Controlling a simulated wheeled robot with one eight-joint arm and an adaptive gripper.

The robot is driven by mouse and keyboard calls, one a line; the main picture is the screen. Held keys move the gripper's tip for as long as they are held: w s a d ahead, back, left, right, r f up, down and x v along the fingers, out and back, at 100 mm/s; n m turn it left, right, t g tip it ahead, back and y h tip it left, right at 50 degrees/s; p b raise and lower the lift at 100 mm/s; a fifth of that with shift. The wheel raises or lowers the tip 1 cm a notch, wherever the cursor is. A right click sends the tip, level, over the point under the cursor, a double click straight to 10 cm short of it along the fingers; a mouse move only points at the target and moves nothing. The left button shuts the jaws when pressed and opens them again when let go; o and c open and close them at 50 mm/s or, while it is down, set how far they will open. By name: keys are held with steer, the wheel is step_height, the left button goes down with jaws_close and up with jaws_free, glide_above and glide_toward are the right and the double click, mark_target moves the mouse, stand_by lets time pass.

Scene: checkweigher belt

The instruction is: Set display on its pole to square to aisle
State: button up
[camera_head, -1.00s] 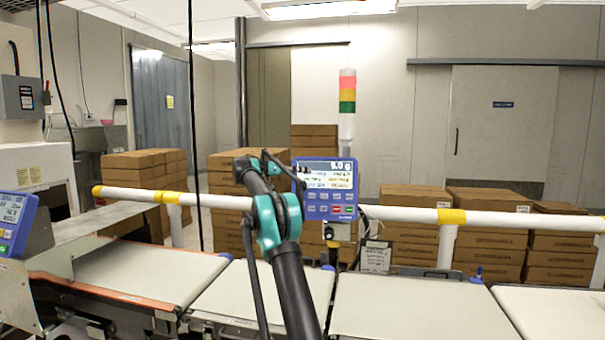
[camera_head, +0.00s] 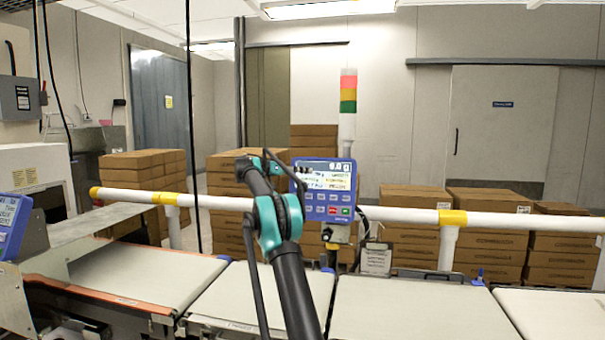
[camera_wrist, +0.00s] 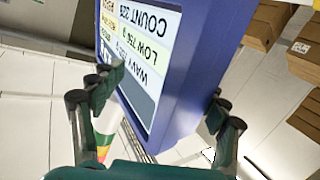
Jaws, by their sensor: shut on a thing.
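The display (camera_head: 325,205) is a blue box with a lit screen and a keypad. It stands on its pole (camera_head: 331,257) behind the belts, with its face towards the camera and a little skewed. My gripper (camera_head: 300,176) is at the display's left edge in the head view, where my arm partly covers that edge. In the wrist view my gripper (camera_wrist: 165,92) has one finger on the screen side and one on the far side of the display's blue casing (camera_wrist: 205,60). It is shut on the display. The pole is hidden in the wrist view.
A white rail (camera_head: 400,214) with yellow bands runs beside the display. A red, yellow and green signal light (camera_head: 348,92) rises just behind it. Conveyor belts (camera_head: 400,305) lie in front. Stacked cartons (camera_head: 410,240) stand behind the rail. A second blue display (camera_head: 12,215) is at far left.

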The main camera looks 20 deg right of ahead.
stand_by(0.4)
steer(key=a+r, duration=0.1)
steer(key=a, duration=1.1)
steer(key=shift+w+r, duration=0.3)
steer(key=shift+r, duration=0.05)
